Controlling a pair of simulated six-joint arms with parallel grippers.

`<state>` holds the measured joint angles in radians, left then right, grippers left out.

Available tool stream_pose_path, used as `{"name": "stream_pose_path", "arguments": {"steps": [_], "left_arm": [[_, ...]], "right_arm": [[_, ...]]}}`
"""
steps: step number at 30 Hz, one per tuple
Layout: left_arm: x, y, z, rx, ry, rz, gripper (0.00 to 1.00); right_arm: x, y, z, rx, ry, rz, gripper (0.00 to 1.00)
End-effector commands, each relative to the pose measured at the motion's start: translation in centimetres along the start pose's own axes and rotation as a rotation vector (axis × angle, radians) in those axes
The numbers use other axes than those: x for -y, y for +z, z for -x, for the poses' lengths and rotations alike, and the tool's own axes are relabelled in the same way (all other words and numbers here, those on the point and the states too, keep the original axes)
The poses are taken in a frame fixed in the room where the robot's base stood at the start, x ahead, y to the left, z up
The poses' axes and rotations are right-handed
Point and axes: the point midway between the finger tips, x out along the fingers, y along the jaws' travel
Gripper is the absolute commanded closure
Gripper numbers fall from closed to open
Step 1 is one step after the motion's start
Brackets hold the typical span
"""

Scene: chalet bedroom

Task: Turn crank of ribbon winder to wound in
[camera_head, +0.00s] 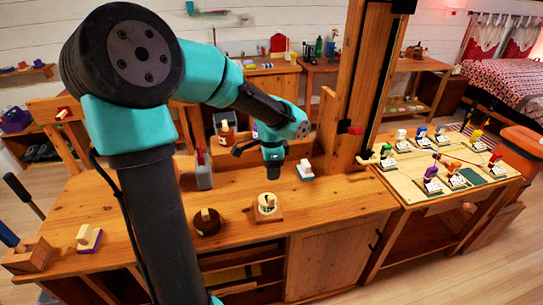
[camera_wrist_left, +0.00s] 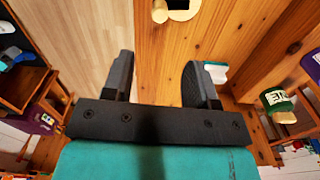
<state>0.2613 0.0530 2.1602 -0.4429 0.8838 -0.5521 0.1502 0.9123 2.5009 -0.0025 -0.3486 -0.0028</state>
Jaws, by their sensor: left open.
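The ribbon winder is probably the small wooden-based device with a pale round top and a knob (camera_head: 267,207), on the bench near its front edge; I cannot be sure which piece it is. My left gripper (camera_head: 273,172) hangs over the bench behind this device, pointing down and apart from it. In the left wrist view, my left gripper (camera_wrist_left: 157,78) is open, with nothing between its fingers. A pale device with a round wooden knob (camera_wrist_left: 183,12) shows at the top edge there, beyond the fingertips and partly cut off. My right gripper is not in view.
A dark round piece with a wooden peg (camera_head: 206,222) stands left of the device. A wooden post (camera_head: 350,90) rises at right.

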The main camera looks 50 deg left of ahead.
Motion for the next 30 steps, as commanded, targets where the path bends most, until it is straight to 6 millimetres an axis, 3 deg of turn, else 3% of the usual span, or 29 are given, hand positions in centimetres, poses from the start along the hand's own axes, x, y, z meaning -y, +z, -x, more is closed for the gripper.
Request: {"name": "stream_pose_path", "arguments": {"steps": [4, 10, 25, 30], "left_arm": [[0.0, -0.1, 2.6, -0.003, -0.002, -0.001, 0.47], [0.0, 0.0, 4.1, 0.000, 0.000, -0.001, 0.47], [0.0, 0.0, 4.2, 0.000, 0.001, 0.000, 0.47], [-0.3, -1.0, 2.7, -0.010, 0.015, 0.006, 0.47]], "right_arm": [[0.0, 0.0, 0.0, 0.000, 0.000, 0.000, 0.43], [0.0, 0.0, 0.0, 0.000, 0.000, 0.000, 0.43], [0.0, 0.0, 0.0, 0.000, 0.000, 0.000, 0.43], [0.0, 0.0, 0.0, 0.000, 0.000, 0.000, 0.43]]}}
